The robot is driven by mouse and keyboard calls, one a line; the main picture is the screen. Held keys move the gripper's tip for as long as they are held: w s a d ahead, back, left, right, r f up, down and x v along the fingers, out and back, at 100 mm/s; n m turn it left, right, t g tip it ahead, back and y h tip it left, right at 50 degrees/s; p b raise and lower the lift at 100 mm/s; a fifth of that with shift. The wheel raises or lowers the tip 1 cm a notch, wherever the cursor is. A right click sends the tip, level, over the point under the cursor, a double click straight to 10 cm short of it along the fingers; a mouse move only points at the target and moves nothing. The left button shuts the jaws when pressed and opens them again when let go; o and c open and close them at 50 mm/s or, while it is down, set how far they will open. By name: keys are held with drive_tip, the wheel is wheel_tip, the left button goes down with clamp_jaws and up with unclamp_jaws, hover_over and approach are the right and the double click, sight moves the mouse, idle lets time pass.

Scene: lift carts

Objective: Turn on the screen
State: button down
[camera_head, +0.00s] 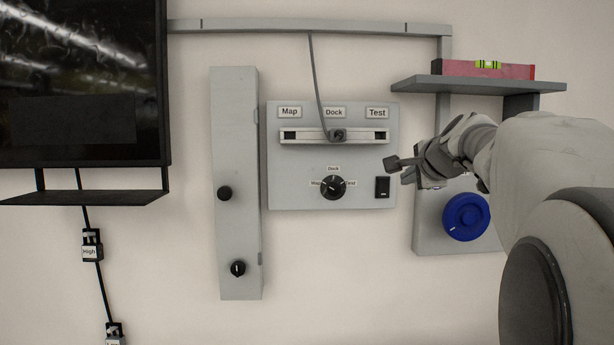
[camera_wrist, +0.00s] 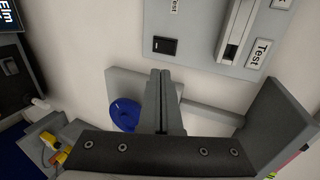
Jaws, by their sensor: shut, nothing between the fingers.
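The screen (camera_head: 82,85) is dark and hangs on the wall at the upper left of the head view. A grey control panel (camera_head: 288,165) in the middle carries Map, Dock and Test labels, a slider, a dial (camera_head: 333,187) and a black rocker switch (camera_head: 382,187). The switch also shows in the wrist view (camera_wrist: 165,45). My gripper (camera_head: 392,171) is just right of the panel in the head view, near the switch. In the wrist view my gripper's fingers (camera_wrist: 163,75) are shut and empty, and the switch lies beyond the tips; contact is not visible.
A blue knob (camera_head: 466,216) sits on a grey plate below a shelf (camera_head: 470,86) holding a red level (camera_head: 484,69). A tall grey box (camera_head: 235,240) with two black knobs stands left of the panel.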

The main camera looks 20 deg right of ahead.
drive_tip(key=shift+a+p, duration=0.1)
drive_tip(key=shift+p, duration=0.55)
drive_tip(key=shift+s+f+g+p, duration=0.15)
drive_tip(key=shift+f+g+p, duration=0.15)
drive_tip(key=shift+f+p, duration=0.55)
